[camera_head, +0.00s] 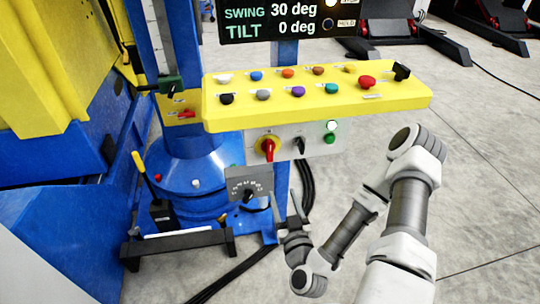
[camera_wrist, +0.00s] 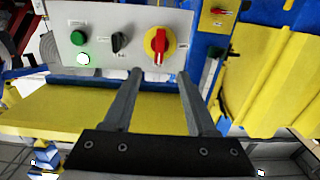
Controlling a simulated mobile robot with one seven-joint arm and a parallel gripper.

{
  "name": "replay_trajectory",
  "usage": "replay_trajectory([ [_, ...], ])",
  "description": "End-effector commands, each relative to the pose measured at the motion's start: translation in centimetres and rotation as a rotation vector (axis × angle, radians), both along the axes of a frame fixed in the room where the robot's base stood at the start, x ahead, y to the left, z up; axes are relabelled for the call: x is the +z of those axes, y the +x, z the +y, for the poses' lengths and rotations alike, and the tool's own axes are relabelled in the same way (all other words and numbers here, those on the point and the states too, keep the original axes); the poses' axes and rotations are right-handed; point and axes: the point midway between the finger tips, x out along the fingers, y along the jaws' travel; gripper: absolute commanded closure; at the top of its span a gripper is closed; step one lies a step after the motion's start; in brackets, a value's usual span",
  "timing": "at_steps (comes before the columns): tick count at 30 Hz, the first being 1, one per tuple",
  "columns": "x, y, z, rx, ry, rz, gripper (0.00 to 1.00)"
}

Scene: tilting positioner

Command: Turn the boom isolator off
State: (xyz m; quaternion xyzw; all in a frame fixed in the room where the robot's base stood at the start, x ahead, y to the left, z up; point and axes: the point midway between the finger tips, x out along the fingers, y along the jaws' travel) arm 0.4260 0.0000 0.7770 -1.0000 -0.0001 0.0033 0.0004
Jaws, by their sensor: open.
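A red rotary switch on a yellow disc (camera_head: 267,148) sits on the grey panel under the yellow console. It also shows in the wrist view (camera_wrist: 159,44), its red handle lined up along the picture's vertical. A smaller red handle on a yellow plate (camera_head: 185,114) is on the blue column, and it shows at the top of the wrist view (camera_wrist: 222,11). The labels are too small to read, so I cannot tell which is the boom isolator. My gripper (camera_wrist: 160,73) is open and empty, its fingertips just short of the rotary switch in the picture, apparently not touching. In the head view my gripper (camera_head: 289,205) is below the panel.
A black selector (camera_head: 299,146), a green button (camera_head: 330,138) and a lit white lamp (camera_head: 331,126) share the grey panel. The yellow console (camera_head: 318,100) with several coloured knobs overhangs it. A dial plate (camera_head: 249,186) and black cables (camera_head: 306,180) are near my gripper.

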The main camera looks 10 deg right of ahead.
Motion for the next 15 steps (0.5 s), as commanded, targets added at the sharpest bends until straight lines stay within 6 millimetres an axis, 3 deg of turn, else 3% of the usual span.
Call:
replay_trajectory([
  [15, -0.5, 2.0, 0.1, 0.011, -0.011, 0.013, 0.43],
])
